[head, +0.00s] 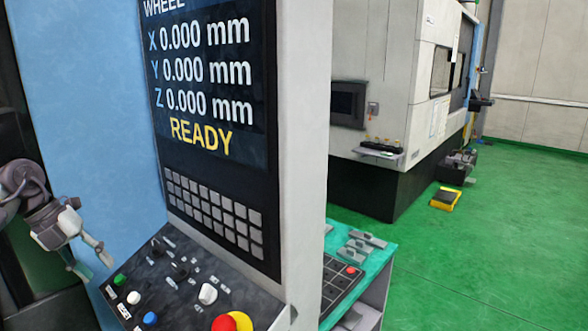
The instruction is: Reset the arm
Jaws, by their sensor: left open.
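My left gripper (93,265) is at the left, in front of the light blue machine side panel (95,130). Its fingers are open, apart and empty, pointing down and to the right. They are above the left end of the sloped control panel (185,290). A green button (119,280), a white button (133,297) and a blue button (150,318) lie near it. The label by the white button seems to read RESET. The screen (205,85) shows X, Y and Z at 0.000 mm and READY. My right gripper is out of view.
A grey keypad (213,212) is under the screen. A white knob (207,294) and a red and yellow emergency stop (232,322) are on the panel. A teal-topped cart (377,262) stands to the right. Another machine (385,60) stands behind; green floor (500,230) is open at right.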

